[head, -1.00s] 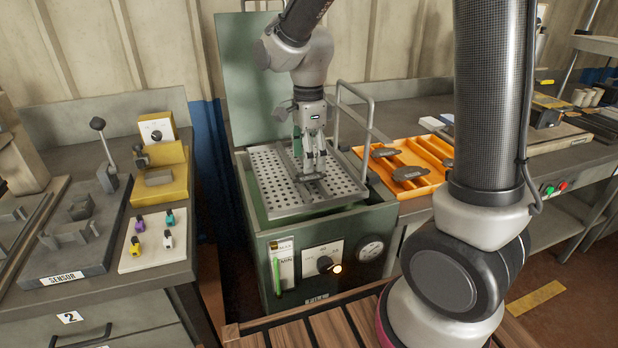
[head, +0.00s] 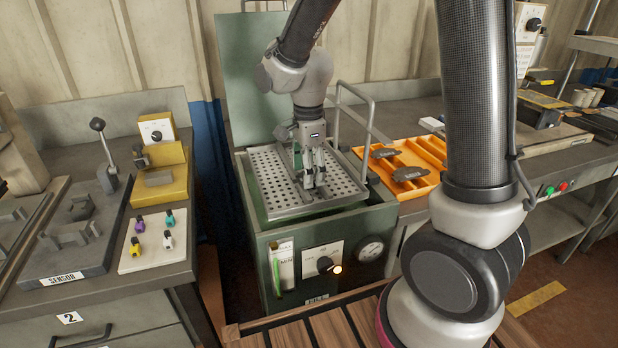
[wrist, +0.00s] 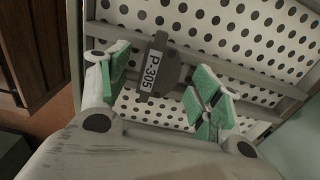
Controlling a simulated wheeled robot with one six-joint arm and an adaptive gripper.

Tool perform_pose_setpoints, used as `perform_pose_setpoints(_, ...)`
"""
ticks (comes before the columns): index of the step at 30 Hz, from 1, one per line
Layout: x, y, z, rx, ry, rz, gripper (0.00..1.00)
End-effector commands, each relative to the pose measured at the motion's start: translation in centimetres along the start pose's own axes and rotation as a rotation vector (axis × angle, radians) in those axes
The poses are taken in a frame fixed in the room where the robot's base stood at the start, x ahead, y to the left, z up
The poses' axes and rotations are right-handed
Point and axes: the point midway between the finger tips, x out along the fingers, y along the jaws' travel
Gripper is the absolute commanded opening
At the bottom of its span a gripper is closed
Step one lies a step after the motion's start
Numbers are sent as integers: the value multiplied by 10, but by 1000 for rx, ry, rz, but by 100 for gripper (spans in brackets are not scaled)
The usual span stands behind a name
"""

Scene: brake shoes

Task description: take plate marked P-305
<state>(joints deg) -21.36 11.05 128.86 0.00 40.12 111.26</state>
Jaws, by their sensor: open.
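The plate marked P-305 (wrist: 158,68) is a small dark grey piece with a white label. It lies on a perforated metal tray (head: 265,165) in the open green machine. In the wrist view it shows between my two green-padded fingers. My gripper (wrist: 163,85) is open around it, with visible room between the plate and the right finger. I cannot tell whether the left finger touches it. In the head view my gripper (head: 313,186) is low over the tray and hides most of the plate.
An orange tray (head: 432,150) with dark plates (head: 408,173) stands to the right of the machine. A bent metal rail (head: 371,110) rises beside the perforated tray. The raised green lid (head: 240,80) is behind it. The left bench holds a sensor fixture (head: 75,235) and small coloured bottles.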

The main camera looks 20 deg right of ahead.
Motion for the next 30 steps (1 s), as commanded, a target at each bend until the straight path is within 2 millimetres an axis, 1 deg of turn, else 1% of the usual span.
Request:
perform_pose_setpoints(8,0,0,0,0,0,0,64)
perform_pose_setpoints(9,0,0,0,0,0,0,57)
perform_pose_setpoints(11,0,0,0,0,0,0,46)
perform_pose_setpoints(15,0,0,0,0,0,0,21)
perform_pose_setpoints(16,1,0,0,0,0,0,15)
perform_pose_setpoints(17,0,0,0,0,0,0,12)
perform_pose_setpoints(19,0,0,0,0,0,-1,12)
perform_pose_setpoints(20,0,0,0,0,0,-1,8)
perform_pose_setpoints(26,-2,0,0,0,0,-1,8)
perform_pose_setpoints(29,-12,-1,0,0,-2,-5,8)
perform_pose_setpoints(30,-19,-2,1,0,-2,-6,8)
